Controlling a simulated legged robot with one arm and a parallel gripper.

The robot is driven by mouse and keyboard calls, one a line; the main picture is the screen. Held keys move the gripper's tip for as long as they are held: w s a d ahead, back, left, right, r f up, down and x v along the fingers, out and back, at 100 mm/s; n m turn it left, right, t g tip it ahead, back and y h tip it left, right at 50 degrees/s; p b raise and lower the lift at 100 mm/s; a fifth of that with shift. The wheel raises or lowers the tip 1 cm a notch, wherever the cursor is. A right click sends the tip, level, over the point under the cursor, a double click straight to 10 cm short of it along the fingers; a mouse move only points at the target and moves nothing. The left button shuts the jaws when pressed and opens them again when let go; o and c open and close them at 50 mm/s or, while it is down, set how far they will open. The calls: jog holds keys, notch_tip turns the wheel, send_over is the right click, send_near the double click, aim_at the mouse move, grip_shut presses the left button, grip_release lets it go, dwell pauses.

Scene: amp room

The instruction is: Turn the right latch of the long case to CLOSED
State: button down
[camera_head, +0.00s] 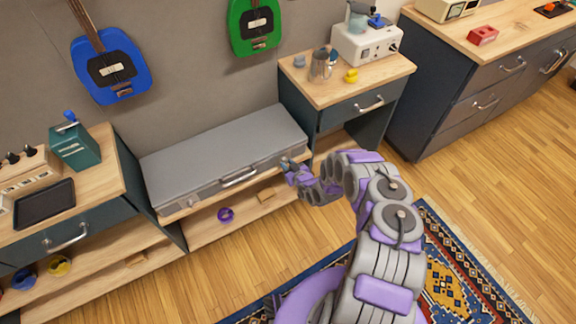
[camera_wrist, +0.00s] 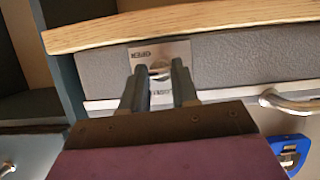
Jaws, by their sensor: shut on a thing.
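The long grey case (camera_head: 222,150) lies lid shut on a low shelf between two cabinets. Its carry handle (camera_head: 240,177) is on the front face; the handle also shows at the right of the wrist view (camera_wrist: 292,101). The right latch (camera_wrist: 160,54) is a metal plate with a small knob in the wrist view, where the picture is upside down. My gripper (camera_head: 287,166) is at the right end of the case front. Its two fingers (camera_wrist: 160,68) are shut on the latch knob, one on each side. The fingers hide part of the plate, and the knob's exact angle is unclear.
The wooden shelf edge (camera_wrist: 200,22) runs close to my fingers in the wrist view. The right cabinet (camera_head: 340,112) stands just beside the case end. A purple ring (camera_head: 226,214) and a wooden block (camera_head: 266,196) lie on the lower shelf. A patterned rug (camera_head: 450,285) covers the floor.

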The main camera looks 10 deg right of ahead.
jog(key=n+t+h, duration=0.1)
jog(key=n, duration=0.2)
jog(key=n+t+h, duration=0.1)
jog(key=n+h, duration=0.1)
jog(key=n, duration=0.1)
jog(key=a+n+t+h, duration=0.1)
jog(key=n, duration=0.2)
jog(key=shift+s+f+h, duration=0.2)
jog(key=shift+f+h, duration=0.2)
dwell(0.5)
jog(key=c, duration=0.8)
grip_release()
jog(key=shift+t, duration=0.3)
jog(key=shift+c, duration=0.2)
jog(key=shift+d+r, duration=0.1)
